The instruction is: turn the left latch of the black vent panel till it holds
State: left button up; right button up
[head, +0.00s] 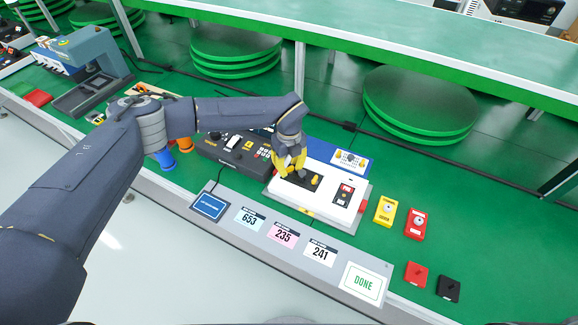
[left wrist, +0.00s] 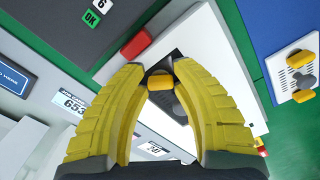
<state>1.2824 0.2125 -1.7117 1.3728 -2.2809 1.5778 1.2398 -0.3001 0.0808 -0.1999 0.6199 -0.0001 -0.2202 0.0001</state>
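The black vent panel (head: 301,180) lies on a white housing (head: 341,208) in the middle of the head view. In the left wrist view the left latch (left wrist: 160,81) sits between the two yellow fingertips of my left gripper (left wrist: 160,66), with a small gap on each side. My left gripper is open around the left latch. My right gripper is not in view.
A blue panel with a white plate (head: 350,157) stands behind the housing. A dark keypad device (head: 232,150) is to its left. Yellow (head: 385,210) and red (head: 416,224) boxes stand to its right. A grey strip with cards and a DONE button (head: 362,283) runs along the front.

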pick_arm(q)
grip_shut()
jog(key=shift+w+r, duration=0.1)
jog(key=shift+w, duration=0.05)
jog(key=shift+a+m, duration=0.1)
jog(key=shift+m, duration=0.4)
jog(key=shift+w, duration=0.1)
jog(key=shift+c, duration=1.8)
grip_release()
jog(key=o, duration=1)
jog(key=shift+c, duration=0.2)
